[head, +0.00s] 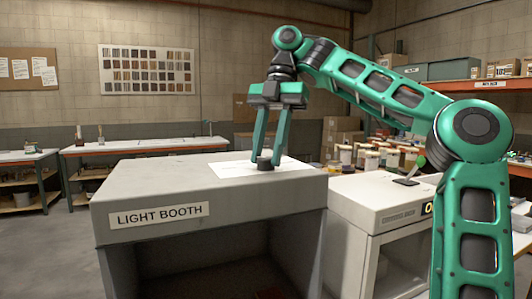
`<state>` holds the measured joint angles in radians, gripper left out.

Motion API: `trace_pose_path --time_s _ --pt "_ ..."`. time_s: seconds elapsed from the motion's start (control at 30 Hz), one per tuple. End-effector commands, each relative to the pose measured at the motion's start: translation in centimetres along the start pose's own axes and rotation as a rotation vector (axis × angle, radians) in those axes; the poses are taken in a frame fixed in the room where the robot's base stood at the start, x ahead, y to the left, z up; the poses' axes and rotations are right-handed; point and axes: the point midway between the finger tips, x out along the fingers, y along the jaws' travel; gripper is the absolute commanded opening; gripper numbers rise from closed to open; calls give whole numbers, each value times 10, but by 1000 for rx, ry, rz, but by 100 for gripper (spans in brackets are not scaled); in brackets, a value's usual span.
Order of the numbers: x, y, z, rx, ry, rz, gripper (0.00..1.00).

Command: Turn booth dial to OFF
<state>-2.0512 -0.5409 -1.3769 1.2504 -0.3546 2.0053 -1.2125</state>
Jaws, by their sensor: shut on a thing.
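The light booth (240,233) is a grey box with a "LIGHT BOOTH" label on its front and an open, dark inside. Its dial (265,165) is a small dark round knob on the top, by a white sheet. My gripper (266,160) points straight down over the booth top, with its two green fingers on either side of the dial and shut on it. The fingertips partly cover the dial. Its pointer and any OFF mark are too small to read.
A white cabinet with a green-tipped lever (420,162) stands right of the booth. Several jars (370,160) stand behind it, near a shelf with boxes (450,69). Workbenches (140,148) line the back wall. Floor is free at the left.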

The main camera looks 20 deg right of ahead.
Motion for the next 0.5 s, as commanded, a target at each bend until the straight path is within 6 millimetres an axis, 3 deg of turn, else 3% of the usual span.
trace_pose_path --time_s 0.43,0.47,0.5 --pt "0 2 0 -8 3 3 7" --pt "0 2 0 -8 3 3 36" --pt "0 2 0 -8 3 3 46"
